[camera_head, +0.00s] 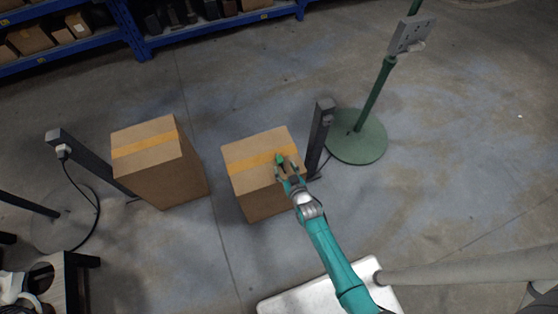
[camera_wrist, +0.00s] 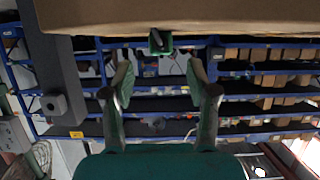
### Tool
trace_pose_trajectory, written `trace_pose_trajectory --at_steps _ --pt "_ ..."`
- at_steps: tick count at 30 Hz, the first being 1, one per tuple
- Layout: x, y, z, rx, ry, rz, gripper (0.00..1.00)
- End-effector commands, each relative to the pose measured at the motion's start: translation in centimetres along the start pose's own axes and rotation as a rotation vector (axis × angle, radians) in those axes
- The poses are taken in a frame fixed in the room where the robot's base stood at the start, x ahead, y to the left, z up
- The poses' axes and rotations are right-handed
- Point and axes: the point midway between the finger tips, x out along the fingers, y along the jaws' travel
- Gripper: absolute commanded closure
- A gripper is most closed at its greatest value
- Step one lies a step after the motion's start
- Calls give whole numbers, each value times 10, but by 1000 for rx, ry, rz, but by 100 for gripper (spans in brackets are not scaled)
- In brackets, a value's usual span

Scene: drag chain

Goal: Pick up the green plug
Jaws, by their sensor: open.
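The small green plug (camera_head: 279,157) sits on top of the taped cardboard box (camera_head: 240,172) in the head view. In the wrist view the plug (camera_wrist: 160,42) shows as a green piece with a dark centre, at the edge of the cardboard surface (camera_wrist: 200,14). My gripper (camera_head: 285,170) reaches over the near right part of the box, just short of the plug. In the wrist view my gripper (camera_wrist: 160,76) has its fingers spread wide, with nothing between them. The plug is beyond the fingertips, roughly centred between them.
A dark post (camera_head: 319,135) stands close to the box's right side. A green round-based stand (camera_head: 357,137) with a socket panel (camera_head: 411,36) is farther right. A second taped box (camera_head: 160,165) stands left. Blue shelves (camera_head: 160,40) line the back; the right floor is open.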

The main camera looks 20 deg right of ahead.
Motion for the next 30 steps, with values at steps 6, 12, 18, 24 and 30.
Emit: trace_pose_trajectory --at_steps 6,12,18,24,30 --pt "9 0 1 -2 -1 0 42" --pt "31 -2 3 0 0 -3 42" --pt "51 -2 4 -1 0 -3 42" --pt "56 -2 5 0 -1 -2 42" --pt "56 -2 5 0 -1 -2 52"
